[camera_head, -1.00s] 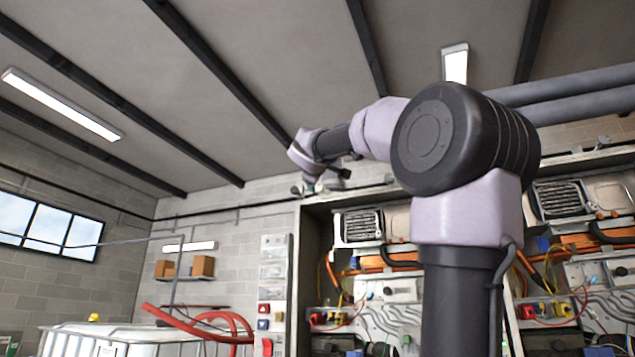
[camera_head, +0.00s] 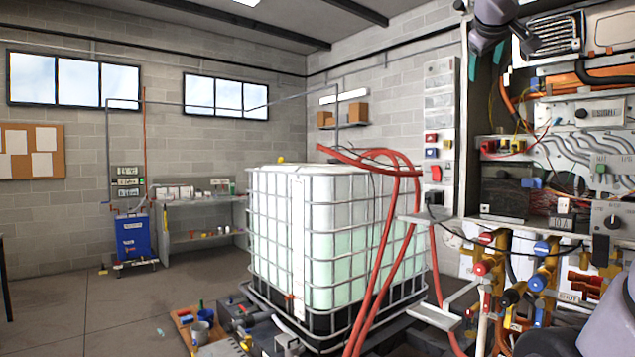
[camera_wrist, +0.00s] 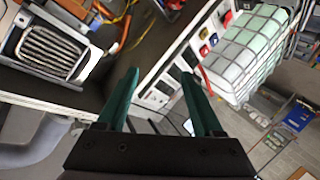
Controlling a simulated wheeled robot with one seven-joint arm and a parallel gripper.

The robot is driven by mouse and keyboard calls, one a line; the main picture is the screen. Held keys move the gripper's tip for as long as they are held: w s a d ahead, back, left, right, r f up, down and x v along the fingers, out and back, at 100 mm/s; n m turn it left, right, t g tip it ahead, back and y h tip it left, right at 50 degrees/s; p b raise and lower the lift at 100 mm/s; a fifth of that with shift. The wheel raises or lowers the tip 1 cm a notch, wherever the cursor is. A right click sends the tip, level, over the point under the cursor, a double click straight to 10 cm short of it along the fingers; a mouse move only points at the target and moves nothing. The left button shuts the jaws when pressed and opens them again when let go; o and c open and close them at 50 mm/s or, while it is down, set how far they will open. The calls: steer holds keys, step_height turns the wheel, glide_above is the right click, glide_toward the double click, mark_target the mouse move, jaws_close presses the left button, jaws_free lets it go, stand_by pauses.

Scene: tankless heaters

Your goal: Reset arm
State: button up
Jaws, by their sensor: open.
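My gripper (camera_wrist: 159,73) shows in the wrist view with its two green fingers apart and nothing between them. It is tilted relative to the room, and the heater cabinet (camera_wrist: 110,55) lies beyond the fingers. In the head view, part of my arm shows at the upper right edge in front of the heater cabinet (camera_head: 467,120), and another part shows at the lower right corner.
A caged white water tank (camera_head: 322,225) stands in the middle, with red hoses (camera_head: 383,265) beside it. Valves and pipes (camera_head: 540,280) crowd the right. A blue unit (camera_head: 133,237) and a shelf (camera_head: 200,200) stand by the back wall. Floor at the left is clear.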

steer(key=s+a+f+m+g+y, duration=0.2)
steer(key=s+a+f, duration=0.2)
steer(key=f, duration=0.6)
steer(key=s+a+f+m+g+y, duration=0.2)
steer(key=s+a+f+y, duration=0.1)
steer(key=f, duration=0.7)
steer(key=s+a+f+m+g+y, duration=0.2)
steer(key=s+a+f, duration=0.4)
steer(key=f, duration=0.4)
steer(key=shift+s+f+m+y, duration=0.15)
steer(key=shift+s+m+y, duration=0.25)
steer(key=shift+y, duration=0.3)
